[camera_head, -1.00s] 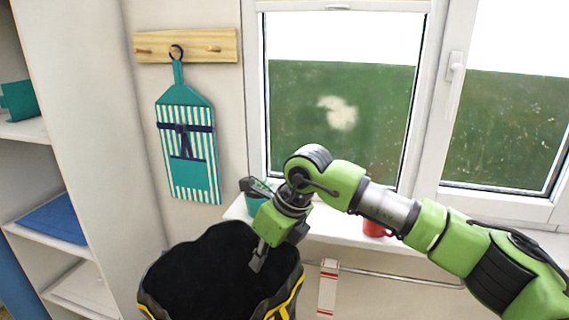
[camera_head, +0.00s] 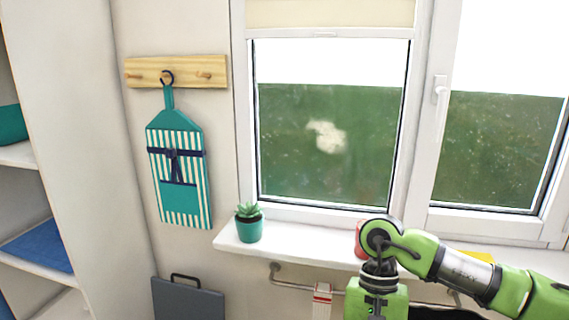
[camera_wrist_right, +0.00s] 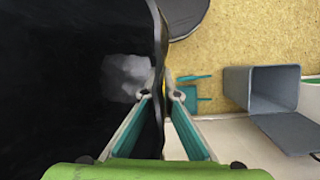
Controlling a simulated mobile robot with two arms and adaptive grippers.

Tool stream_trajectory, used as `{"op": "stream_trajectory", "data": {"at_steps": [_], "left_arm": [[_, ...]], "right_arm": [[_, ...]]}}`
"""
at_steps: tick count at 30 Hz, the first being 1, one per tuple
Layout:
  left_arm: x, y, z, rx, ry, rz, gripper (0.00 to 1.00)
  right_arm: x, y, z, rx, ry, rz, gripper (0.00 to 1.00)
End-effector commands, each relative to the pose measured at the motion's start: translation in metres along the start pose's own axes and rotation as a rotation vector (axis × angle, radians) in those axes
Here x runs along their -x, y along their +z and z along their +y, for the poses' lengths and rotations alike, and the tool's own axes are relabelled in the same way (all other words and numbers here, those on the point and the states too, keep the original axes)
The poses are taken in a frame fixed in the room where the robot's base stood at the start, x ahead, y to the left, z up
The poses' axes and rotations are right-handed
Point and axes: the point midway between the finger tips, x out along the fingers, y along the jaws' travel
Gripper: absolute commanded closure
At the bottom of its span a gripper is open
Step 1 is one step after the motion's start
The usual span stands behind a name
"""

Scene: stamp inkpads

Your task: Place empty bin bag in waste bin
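The black bin bag (camera_head: 440,312) shows only as a small dark piece at the bottom right of the head view. In the right wrist view the bag (camera_wrist_right: 70,75) fills the left half, and its rim runs down between the fingers. My right gripper (camera_wrist_right: 161,95) points down and is shut on this rim. In the head view its fingers are below the frame. A grey waste bin (camera_wrist_right: 236,88) with an open mouth and a lid (camera_wrist_right: 290,132) is at the right of the wrist view, apart from the bag. My left gripper is not in view.
A potted plant (camera_head: 249,229) and a red object (camera_head: 361,240), partly behind my arm, are on the windowsill (camera_head: 300,248). A rail runs below it. A grey panel with a black handle (camera_head: 187,300) is at lower left. A teal dustpan-like item (camera_wrist_right: 190,93) lies on the floor.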

Motion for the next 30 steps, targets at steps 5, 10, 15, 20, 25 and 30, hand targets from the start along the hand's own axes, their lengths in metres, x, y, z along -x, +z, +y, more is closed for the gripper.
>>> {"op": "stream_trajectory", "data": {"at_steps": [5,10,15,20,25,30], "left_arm": [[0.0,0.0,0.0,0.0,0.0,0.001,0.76],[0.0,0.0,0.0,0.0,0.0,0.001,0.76],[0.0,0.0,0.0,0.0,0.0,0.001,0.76],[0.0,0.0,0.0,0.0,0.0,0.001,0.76],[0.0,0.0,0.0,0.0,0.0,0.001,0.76],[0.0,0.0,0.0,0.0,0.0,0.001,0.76]], "right_arm": [[-0.011,0.012,0.042,0.263,0.111,0.028,1.0],[-0.015,0.018,0.059,0.376,0.155,0.04,1.0],[-0.015,0.018,0.061,0.392,0.162,0.043,1.0],[-0.015,0.018,0.061,0.391,0.162,0.042,1.0],[-0.014,0.018,0.06,0.391,0.162,0.044,1.0],[-0.016,0.018,0.06,0.39,0.16,0.04,1.0]]}}
